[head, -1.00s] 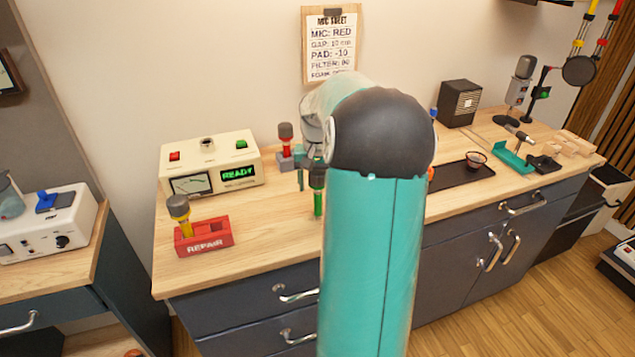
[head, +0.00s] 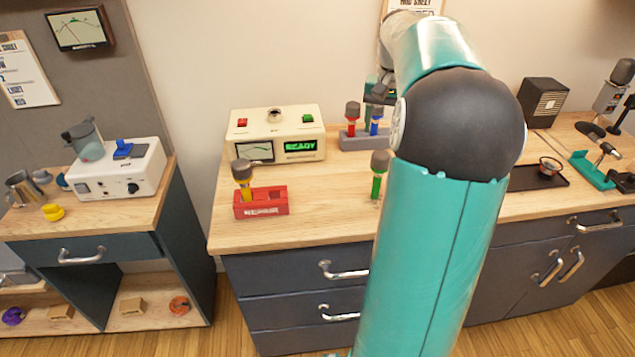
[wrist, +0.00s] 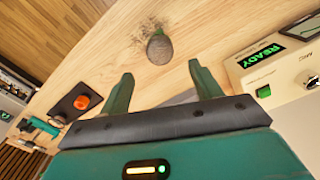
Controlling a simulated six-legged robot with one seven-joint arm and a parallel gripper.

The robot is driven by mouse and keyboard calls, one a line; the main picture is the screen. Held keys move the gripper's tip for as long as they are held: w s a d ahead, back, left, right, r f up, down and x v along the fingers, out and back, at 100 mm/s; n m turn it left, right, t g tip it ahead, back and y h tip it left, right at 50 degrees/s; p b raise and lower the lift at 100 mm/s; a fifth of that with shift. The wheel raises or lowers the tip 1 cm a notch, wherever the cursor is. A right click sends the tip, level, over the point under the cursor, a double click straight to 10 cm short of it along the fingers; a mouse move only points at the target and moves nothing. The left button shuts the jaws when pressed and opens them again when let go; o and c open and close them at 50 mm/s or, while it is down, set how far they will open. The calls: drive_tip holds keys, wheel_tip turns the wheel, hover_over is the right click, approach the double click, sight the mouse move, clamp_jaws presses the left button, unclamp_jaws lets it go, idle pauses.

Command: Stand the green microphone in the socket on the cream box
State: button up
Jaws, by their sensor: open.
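The green microphone (head: 377,186) stands upright on the wooden counter in the head view, to the right of the red tray. Its dark rounded head shows from above in the wrist view (wrist: 160,47). The cream box (head: 312,150) stands at the back of the counter with a round socket (head: 275,115) on top. It also shows at the right of the wrist view (wrist: 285,82). My gripper (wrist: 160,72) is open and empty, and the microphone head appears beyond the gap between its fingertips. In the head view my arm partly hides the gripper, which is above the microphone.
A red tray (head: 262,211) marked REPAIR holds a yellow microphone (head: 243,178) in front of the cream box. A grey rack (head: 358,144) with red and blue microphones stands behind the green one. A dark tray (head: 525,181) lies to the right. Counter between red tray and green microphone is bare.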

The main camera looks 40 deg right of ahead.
drive_tip(key=a+r+n+t+h, duration=0.1)
drive_tip(key=a+r+n, duration=0.1)
drive_tip(key=a, duration=0.8)
drive_tip(key=a+r+n+t+h, duration=0.1)
drive_tip(key=a+n, duration=0.1)
drive_tip(key=a, duration=0.9)
drive_tip(key=s+a+f+n+t+y, duration=0.1)
drive_tip(key=s+a+f+n, duration=0.2)
drive_tip(key=a, duration=0.6)
drive_tip(key=s+a+f+n+t+y, duration=0.1)
drive_tip(key=s+a+f+n+t, duration=0.1)
drive_tip(key=s+a, duration=0.5)
drive_tip(key=a+n, duration=0.1)
drive_tip(key=a, duration=0.1)
drive_tip(key=shift+s+a+f+n+t, duration=0.25)
drive_tip(key=shift+a+f+n+t, duration=0.05)
drive_tip(key=shift+a+f, duration=0.1)
drive_tip(key=shift+d, duration=0.15)
